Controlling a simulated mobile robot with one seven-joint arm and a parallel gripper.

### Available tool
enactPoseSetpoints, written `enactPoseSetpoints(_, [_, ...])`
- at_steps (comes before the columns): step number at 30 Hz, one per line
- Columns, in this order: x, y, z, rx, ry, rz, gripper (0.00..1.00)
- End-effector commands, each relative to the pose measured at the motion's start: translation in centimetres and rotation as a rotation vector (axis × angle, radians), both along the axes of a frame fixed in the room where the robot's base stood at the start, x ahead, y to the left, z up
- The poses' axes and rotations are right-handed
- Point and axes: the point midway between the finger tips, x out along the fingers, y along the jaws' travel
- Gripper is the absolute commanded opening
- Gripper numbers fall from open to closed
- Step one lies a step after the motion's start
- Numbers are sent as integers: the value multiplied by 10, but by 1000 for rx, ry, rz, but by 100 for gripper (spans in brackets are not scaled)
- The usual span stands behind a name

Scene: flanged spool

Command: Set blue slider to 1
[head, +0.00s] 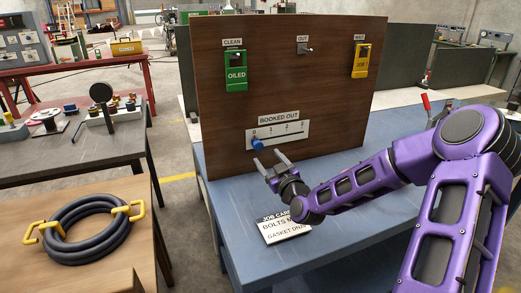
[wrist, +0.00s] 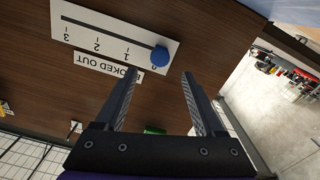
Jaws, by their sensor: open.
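The blue slider (head: 257,144) is a round knob at the left end of its slot, by the 0 mark, on the white scale plate (head: 290,130) numbered 0 to 3. The plate is on an upright brown board under a "BOOKED OUT" label (head: 279,117). My gripper (head: 269,159) is open and empty, just in front of and slightly below the knob. In the wrist view the scale is upside down, and the blue slider (wrist: 160,56) shows beyond and between the fingertips (wrist: 160,73). No contact is visible.
The board (head: 220,120) also bears a green "OILED" tag (head: 236,76), an empty hook under "OUT" (head: 304,50) and a yellow tag (head: 361,60). A job card (head: 283,229) lies on the blue bench (head: 340,240) below my arm.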

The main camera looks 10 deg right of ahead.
Motion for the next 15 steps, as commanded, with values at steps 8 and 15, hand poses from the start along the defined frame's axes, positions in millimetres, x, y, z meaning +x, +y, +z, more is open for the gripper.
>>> enactPoseSetpoints(8, [51, 11, 0, 2, 0, 0, 71])
enactPoseSetpoints(15, [68, 14, 0, 0, 1, 0, 71])
